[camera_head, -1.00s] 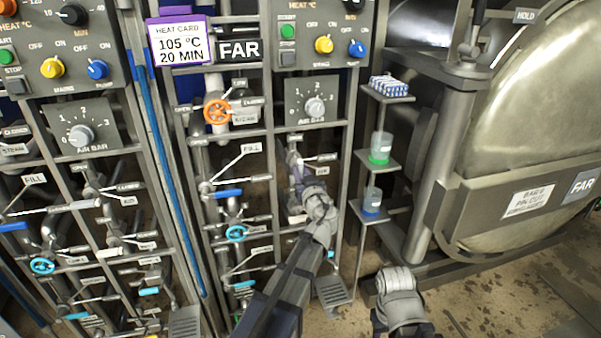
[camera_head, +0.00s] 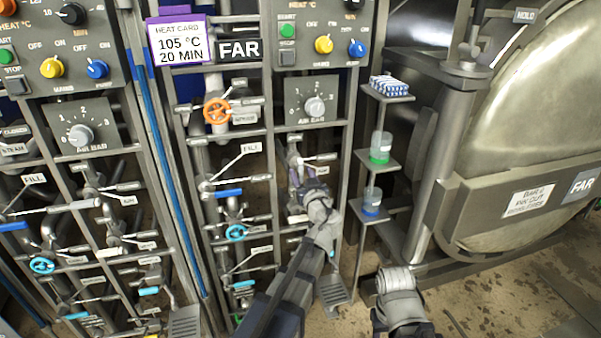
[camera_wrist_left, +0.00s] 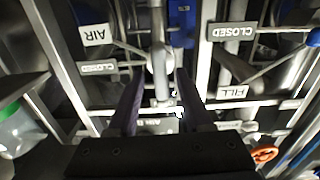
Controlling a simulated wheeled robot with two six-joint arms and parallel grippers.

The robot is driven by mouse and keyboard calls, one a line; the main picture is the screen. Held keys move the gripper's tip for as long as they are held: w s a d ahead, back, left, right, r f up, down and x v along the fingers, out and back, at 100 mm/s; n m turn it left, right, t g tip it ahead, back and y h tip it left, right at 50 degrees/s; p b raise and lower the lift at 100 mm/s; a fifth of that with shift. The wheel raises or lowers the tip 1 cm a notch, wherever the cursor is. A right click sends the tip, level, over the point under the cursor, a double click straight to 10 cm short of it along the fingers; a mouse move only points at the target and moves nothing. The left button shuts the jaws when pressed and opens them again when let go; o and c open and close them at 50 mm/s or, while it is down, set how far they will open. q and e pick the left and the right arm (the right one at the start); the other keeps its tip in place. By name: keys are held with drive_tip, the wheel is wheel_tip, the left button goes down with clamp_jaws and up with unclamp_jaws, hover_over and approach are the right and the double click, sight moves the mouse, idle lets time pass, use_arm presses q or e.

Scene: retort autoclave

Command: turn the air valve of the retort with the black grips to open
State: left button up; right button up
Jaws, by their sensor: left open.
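The air valve of the far panel shows best in the left wrist view, as a grey lever (camera_wrist_left: 160,65) on a pipe, upside down beside an AIR label (camera_wrist_left: 95,35) and a CLOSED label (camera_wrist_left: 97,68). My left gripper (camera_wrist_left: 158,98) is open, with one dark finger on each side of the lever's end; I cannot tell whether they touch it. In the head view my left gripper (camera_head: 297,183) is at this valve, below the AIR BAR dial (camera_head: 315,105), and partly covers it. No black grips are clear. My right arm's end shows at lower right, its gripper fingers hidden.
A FILL lever with a blue grip (camera_head: 229,193) and an orange wheel (camera_head: 217,111) sit left of the valve. Small shelves with beakers (camera_head: 380,147) stand close to its right, before the FAR retort (camera_head: 535,110). Pipes and frame bars crowd the panel.

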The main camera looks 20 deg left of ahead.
use_arm(q)
drive_tip(key=v, duration=0.6)
drive_tip(key=shift+d, duration=0.1)
idle(1.1)
